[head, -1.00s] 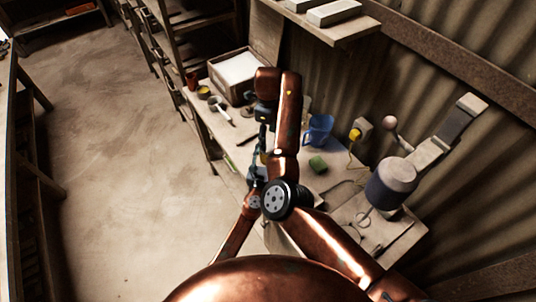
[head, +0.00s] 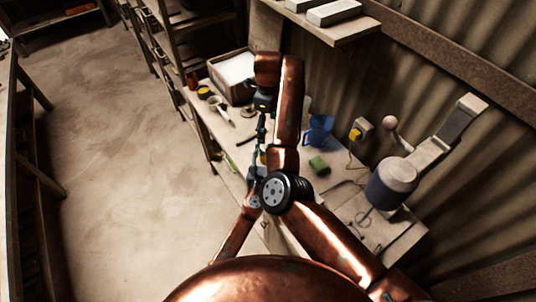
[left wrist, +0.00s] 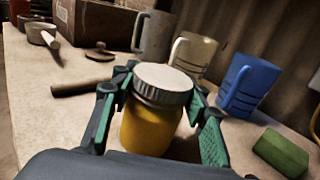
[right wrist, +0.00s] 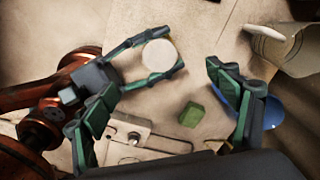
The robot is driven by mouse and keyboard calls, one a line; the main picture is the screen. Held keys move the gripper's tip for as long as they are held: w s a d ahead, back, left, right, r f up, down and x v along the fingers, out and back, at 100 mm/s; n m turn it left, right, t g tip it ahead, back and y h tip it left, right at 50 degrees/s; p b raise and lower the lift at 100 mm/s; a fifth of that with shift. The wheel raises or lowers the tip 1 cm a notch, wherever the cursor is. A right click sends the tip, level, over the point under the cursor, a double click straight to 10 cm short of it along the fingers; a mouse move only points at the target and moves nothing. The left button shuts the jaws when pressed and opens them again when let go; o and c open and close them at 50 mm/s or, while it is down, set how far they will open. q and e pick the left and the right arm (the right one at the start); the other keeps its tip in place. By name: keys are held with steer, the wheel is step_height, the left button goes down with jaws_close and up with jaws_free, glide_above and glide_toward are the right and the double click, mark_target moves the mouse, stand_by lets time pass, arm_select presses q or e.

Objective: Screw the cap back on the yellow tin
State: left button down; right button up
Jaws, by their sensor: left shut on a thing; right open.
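The yellow tin (left wrist: 150,125) stands upright between the fingers of my left gripper (left wrist: 158,108), which is shut on it. A grey ribbed cap (left wrist: 163,82) sits on top of the tin, looking about level; how tightly it is screwed I cannot tell. In the right wrist view the cap (right wrist: 160,56) shows as a pale disc between the left fingers. My right gripper (right wrist: 160,78) is open and empty, its fingers apart on either side of the view, facing down towards the cap without touching it. In the head view my arms hide the tin.
A blue mug (left wrist: 245,85), a pale mug (left wrist: 192,54) and a grey mug (left wrist: 152,31) stand behind the tin. A green block (left wrist: 283,150) lies to the right. A dark handle (left wrist: 82,87) and a small round lid (left wrist: 99,53) lie to the left. A press (head: 392,183) stands on the bench.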

arm_select(q)
steer(key=shift+s+f, duration=0.1)
steer(key=shift+f, duration=0.2)
arm_select(e)
step_height(320, 180, up, 7)
steer(key=shift+f, duration=0.15)
arm_select(q)
steer(key=c, duration=1.4)
jaws_free()
steer(key=o, duration=0.4)
steer(key=shift+r, duration=0.2)
steer(key=shift+c, duration=0.2)
steer(key=shift+s, duration=0.3)
steer(key=s, duration=0.3)
steer(key=s+a, duration=0.1)
steer(key=s, duration=0.3)
steer(key=s+a, duration=0.1)
steer(key=s, duration=0.3)
steer(key=shift+a, duration=0.15)
